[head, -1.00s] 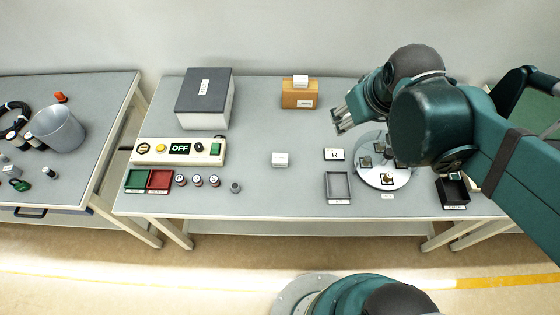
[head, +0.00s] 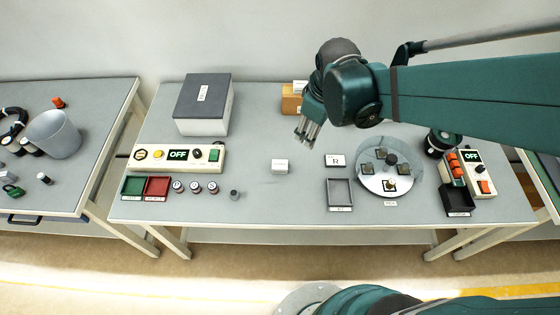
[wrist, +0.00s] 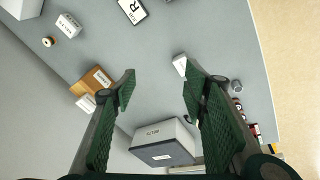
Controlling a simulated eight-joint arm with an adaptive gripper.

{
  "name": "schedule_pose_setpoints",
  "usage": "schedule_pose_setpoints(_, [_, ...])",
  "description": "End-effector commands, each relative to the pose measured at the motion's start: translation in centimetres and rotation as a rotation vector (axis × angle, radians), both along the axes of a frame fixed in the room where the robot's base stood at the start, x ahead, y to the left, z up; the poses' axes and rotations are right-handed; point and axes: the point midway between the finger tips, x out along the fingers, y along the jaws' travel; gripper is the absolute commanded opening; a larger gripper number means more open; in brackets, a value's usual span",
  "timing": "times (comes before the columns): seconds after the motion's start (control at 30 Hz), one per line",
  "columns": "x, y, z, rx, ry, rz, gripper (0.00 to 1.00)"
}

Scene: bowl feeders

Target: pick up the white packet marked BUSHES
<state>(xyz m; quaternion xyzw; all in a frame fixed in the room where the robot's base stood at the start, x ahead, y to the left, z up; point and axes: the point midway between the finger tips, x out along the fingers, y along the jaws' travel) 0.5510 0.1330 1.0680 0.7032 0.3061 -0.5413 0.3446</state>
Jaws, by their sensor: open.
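A small white packet (head: 280,167) sits alone on the middle of the grey table; it also shows in the wrist view (wrist: 180,65), near the right fingertip. Its lettering is too small to read. Another white packet (head: 300,84) rests on the orange-brown box (head: 291,100), and the wrist view shows it (wrist: 87,103) too. A third white labelled packet (wrist: 68,25) lies at the upper left of the wrist view. I cannot tell which is marked BUSHES. My gripper (head: 306,132) is open and empty above the table, behind and right of the middle packet.
A grey-lidded box (head: 203,105) and a control panel (head: 178,158) stand on the left. The R card (head: 335,160), a grey frame tray (head: 340,193) and a round plate (head: 388,181) lie right of the middle packet. Table around that packet is clear.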

Motion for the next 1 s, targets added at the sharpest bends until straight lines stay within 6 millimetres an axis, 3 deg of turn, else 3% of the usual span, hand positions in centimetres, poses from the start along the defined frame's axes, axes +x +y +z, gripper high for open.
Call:
schedule_pose_setpoints(0.43, [1.9, 4.7, -6.8, -0.065, 0.092, 0.268, 0.44])
schedule_pose_setpoints(0.8, [2.4, 8.3, -12.8, -0.108, 0.169, 0.488, 0.44])
schedule_pose_setpoints(1.0, [2.3, 9.6, -15.0, -0.121, 0.196, 0.565, 0.44])
